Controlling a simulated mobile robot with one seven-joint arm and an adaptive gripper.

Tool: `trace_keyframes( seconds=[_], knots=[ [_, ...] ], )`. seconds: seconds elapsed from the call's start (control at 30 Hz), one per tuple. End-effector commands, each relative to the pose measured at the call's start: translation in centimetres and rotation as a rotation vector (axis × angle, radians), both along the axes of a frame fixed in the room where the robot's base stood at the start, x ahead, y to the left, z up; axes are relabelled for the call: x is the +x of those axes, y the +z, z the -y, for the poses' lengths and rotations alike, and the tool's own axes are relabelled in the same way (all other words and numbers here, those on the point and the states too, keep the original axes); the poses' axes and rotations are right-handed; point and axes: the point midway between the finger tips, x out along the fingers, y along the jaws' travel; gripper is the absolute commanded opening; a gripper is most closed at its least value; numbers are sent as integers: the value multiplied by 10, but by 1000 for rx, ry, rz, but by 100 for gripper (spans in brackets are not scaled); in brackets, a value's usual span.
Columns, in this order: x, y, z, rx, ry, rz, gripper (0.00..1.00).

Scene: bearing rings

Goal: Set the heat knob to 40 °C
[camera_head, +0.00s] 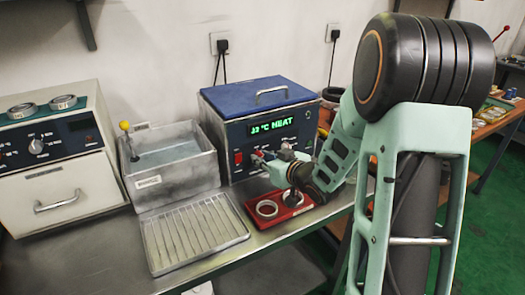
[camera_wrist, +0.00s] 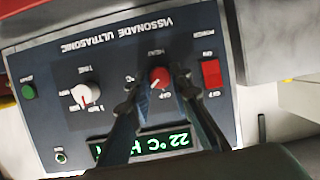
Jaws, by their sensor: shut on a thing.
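The heat knob (camera_wrist: 159,77) is a small red round knob with a pale pointer mark, on the dark blue front panel of the ultrasonic cleaner (camera_wrist: 110,35), which looks upside down in the wrist view. My gripper (camera_wrist: 157,85) has its two dark fingers on either side of this knob and is shut on it. In the head view my gripper (camera_head: 264,158) reaches the panel and hides the knob. The green display (camera_head: 272,127) shows a two-digit °C reading, 22 or 33, and HEAT. The knob's scale is too small to read.
A white time knob (camera_wrist: 84,96), a red power switch (camera_wrist: 211,73) and a green button (camera_wrist: 28,91) sit nearby on the panel. A red tray (camera_head: 290,212) with rings lies below my arm. A grey basin (camera_head: 172,185) and ribbed tray (camera_head: 193,235) stand left.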

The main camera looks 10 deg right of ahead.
Motion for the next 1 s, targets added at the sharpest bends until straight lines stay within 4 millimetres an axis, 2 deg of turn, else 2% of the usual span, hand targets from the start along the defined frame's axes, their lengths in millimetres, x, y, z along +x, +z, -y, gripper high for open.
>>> trace_keyframes(
  seconds=[0.3, 0.7, 0.73, 0.87, 1.0],
  knots=[
    [2, 2, 1, 67, -1, -16, 0],
    [2, 2, 0, 70, 0, -17, 0],
    [2, 2, 0, 70, 1, -17, 22],
    [1, 1, 0, 69, 0, -18, 37],
    [1, 1, 0, 69, 0, -19, 37]
  ],
)
